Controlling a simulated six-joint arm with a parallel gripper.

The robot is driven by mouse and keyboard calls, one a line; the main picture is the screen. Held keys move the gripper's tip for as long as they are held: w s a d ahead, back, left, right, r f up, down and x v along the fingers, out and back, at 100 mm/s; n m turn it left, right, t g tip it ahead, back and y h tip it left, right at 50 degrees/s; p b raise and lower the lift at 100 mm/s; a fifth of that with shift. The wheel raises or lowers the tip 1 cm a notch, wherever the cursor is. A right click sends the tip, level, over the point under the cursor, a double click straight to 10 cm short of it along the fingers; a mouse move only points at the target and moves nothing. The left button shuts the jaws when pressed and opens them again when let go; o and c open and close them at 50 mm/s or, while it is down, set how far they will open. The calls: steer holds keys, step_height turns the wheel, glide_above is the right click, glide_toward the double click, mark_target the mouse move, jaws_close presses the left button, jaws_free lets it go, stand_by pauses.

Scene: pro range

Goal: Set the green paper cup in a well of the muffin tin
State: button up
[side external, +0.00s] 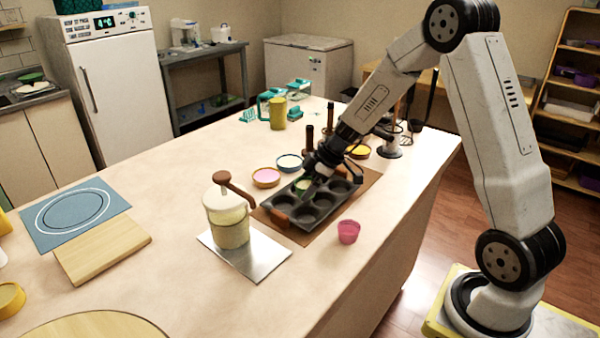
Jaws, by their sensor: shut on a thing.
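The dark muffin tin (318,212) lies on a brown mat or board (262,218) near the middle of the counter, with several round wells and orange-brown grips at its ends. My gripper (308,182) reaches down over the tin's far-left side. It is shut on the green paper cup (302,186), of which only a small green part shows. The cup is at or just above a far-side well; I cannot tell whether it touches the bottom. The fingertips are small and partly hidden.
A pink cup (348,232) stands right of the tin. A pump dispenser (229,222) stands on a metal plate (270,262) in front-left. Small bowls, pink (266,177) and blue (289,162), sit behind the tin. Upright dark-handled tools stand behind my gripper. The counter's front right is clear.

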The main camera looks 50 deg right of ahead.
mark_target(307, 220)
steer(key=shift+f, duration=0.2)
steer(key=shift+f, duration=3.6)
steer(key=shift+s+f, duration=0.15)
steer(key=shift+f, duration=0.05)
steer(key=o, duration=0.9)
steer(key=shift+o, duration=0.2)
steer(key=shift+r, duration=0.15)
steer(key=shift+r, duration=2.45)
